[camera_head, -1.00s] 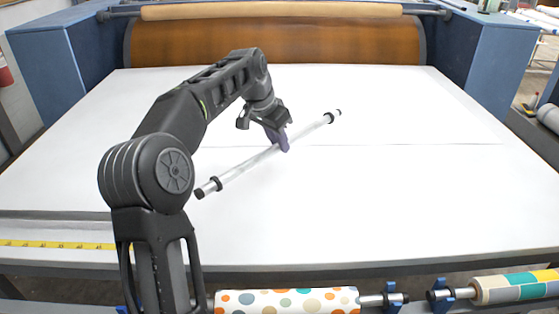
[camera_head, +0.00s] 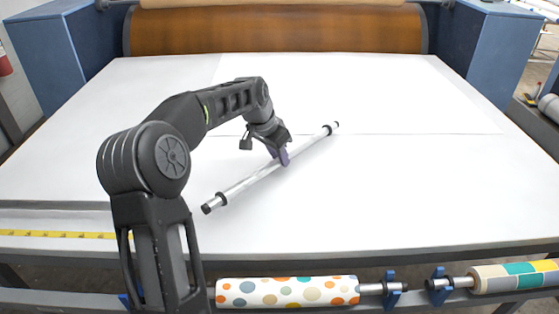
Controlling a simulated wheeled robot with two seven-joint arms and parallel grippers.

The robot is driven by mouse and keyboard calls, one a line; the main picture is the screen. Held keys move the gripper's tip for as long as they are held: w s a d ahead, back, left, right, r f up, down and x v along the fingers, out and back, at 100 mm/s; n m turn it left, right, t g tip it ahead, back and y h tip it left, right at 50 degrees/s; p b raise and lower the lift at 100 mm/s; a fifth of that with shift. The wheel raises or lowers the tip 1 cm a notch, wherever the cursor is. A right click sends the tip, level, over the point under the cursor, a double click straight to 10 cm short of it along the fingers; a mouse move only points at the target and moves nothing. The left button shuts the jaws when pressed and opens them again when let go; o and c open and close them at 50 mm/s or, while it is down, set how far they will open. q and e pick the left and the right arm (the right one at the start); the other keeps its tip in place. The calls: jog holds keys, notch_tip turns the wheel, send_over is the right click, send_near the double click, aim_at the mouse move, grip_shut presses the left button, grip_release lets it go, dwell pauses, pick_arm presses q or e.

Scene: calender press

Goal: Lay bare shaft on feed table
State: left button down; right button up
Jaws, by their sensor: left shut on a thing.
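The bare shaft (camera_head: 240,186) is a silver rod with black ends and black collars. It lies slantwise over the white feed table (camera_head: 400,190), its near end at the left and its far end at the right. My left gripper (camera_head: 282,158) is shut on the shaft near its middle. The shaft is at or very close to the table surface; I cannot tell whether it touches. My right gripper is not in view.
A polka-dot roll (camera_head: 288,291) and a coloured patchwork roll (camera_head: 515,277) rest on blue brackets along the front edge. A yellow measuring tape (camera_head: 60,234) lies at the front left. The brown press roller (camera_head: 280,31) stands behind. The table's right side is clear.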

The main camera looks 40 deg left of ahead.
pick_arm(q)
jog(key=shift+f, duration=0.85)
jog(key=shift+f, duration=0.2)
jog(key=c, duration=1.3)
grip_release()
jog(key=shift+r, duration=0.15)
jog(key=b+v, duration=0.1)
jog(key=v, duration=1.1)
